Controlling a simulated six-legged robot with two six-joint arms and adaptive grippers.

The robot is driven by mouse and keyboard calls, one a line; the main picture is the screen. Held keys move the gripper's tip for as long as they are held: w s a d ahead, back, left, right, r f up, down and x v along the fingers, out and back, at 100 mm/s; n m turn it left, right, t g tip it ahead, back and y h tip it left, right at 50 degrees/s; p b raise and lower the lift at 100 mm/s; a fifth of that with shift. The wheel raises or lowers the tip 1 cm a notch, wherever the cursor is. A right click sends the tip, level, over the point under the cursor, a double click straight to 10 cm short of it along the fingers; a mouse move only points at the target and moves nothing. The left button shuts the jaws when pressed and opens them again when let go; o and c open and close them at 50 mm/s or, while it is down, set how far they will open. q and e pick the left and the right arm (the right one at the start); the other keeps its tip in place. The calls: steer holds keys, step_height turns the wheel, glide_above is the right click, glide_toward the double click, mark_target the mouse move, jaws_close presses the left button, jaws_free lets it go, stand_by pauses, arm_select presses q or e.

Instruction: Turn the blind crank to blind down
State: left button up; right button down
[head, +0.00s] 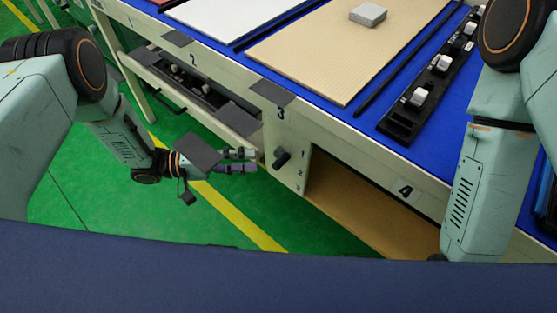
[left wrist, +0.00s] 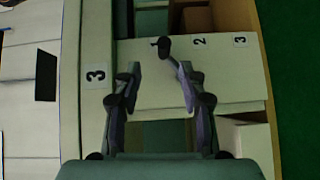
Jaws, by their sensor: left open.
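The blind crank is a small black lever (head: 281,158) on the pale front panel of the bench, below the large label 3. Small number labels stand beside it. The crank also shows in the left wrist view (left wrist: 165,47), near label 1, just beyond the fingertips. My left gripper (head: 252,160) is open and empty, its fingers pointing at the crank from the left, with a small gap in the head view. In the left wrist view the open fingers (left wrist: 160,76) stand either side of an empty space in front of the panel. My right gripper is hidden; only its arm shows.
An open drawer-like bay (head: 195,88) with dark parts lies left of the crank. An open brown compartment (head: 360,205) lies to its right. Dark flaps (head: 272,92) hang at the bench edge. The blue bench top holds a beige board (head: 340,50) and a black clip rail (head: 430,90).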

arm_select(q)
steer(key=d, duration=0.2)
steer(key=d+b, duration=0.1)
steer(key=d, duration=0.2)
steer(key=w+d, duration=0.1)
steer(key=d, duration=0.1)
steer(key=shift+w+d+f+b, duration=0.1)
steer(key=shift+d+f+b, duration=0.05)
steer(key=shift+d+b, duration=0.15)
jaws_close()
